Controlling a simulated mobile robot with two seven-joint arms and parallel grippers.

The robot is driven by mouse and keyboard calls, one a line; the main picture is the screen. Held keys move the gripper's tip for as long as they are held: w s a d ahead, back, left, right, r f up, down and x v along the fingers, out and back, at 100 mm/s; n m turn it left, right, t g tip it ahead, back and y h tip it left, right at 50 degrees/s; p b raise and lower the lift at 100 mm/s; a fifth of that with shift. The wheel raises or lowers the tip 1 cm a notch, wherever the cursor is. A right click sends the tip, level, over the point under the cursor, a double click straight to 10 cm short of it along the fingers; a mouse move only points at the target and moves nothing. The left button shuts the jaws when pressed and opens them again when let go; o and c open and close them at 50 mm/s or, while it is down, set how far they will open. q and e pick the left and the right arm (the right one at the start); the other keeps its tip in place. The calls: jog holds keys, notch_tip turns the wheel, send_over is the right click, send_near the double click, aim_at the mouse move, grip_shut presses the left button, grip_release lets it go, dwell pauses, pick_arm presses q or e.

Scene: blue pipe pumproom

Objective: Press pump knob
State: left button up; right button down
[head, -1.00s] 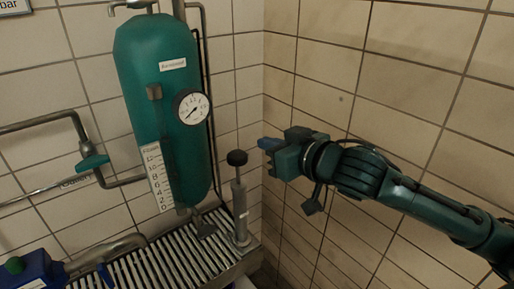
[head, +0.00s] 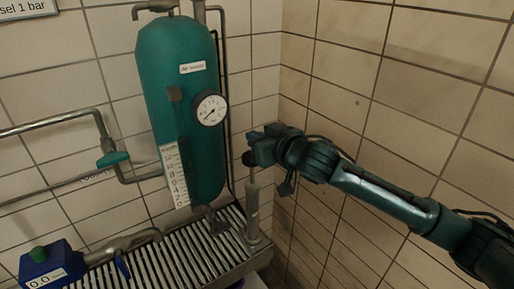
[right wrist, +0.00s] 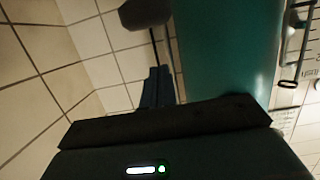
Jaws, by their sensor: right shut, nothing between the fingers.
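The pump (head: 253,208) is a grey upright cylinder at the right end of a slatted metal bench. Its dark round knob (head: 248,159) sits at the top of a thin rod and is partly covered by my right gripper. In the right wrist view the knob (right wrist: 145,13) shows as a dark shape at the top edge, beyond the fingers. My right gripper (head: 256,135) is shut and empty, with its blue fingers together, right by the knob in the head view. I cannot tell whether it touches the knob. My left gripper is not in view.
A tall green tank (head: 183,110) with a round gauge (head: 211,108) stands just left of the pump. The slatted bench (head: 185,255) runs below. A blue box with a green button (head: 38,253) is at lower left. Tiled walls meet behind the pump.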

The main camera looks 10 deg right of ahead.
aim_at(252, 169)
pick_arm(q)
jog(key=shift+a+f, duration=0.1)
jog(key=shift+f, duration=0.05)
pick_arm(e)
jog(key=shift+s+f, duration=0.15)
jog(key=shift+f, duration=1.75)
jog(key=shift+d, duration=0.1)
notch_tip(252, 169, down, 6)
jog(key=b, duration=0.2)
jog(key=shift+b, duration=0.4)
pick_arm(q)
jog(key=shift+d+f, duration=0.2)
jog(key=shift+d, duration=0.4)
pick_arm(e)
jog(key=shift+f, duration=0.15)
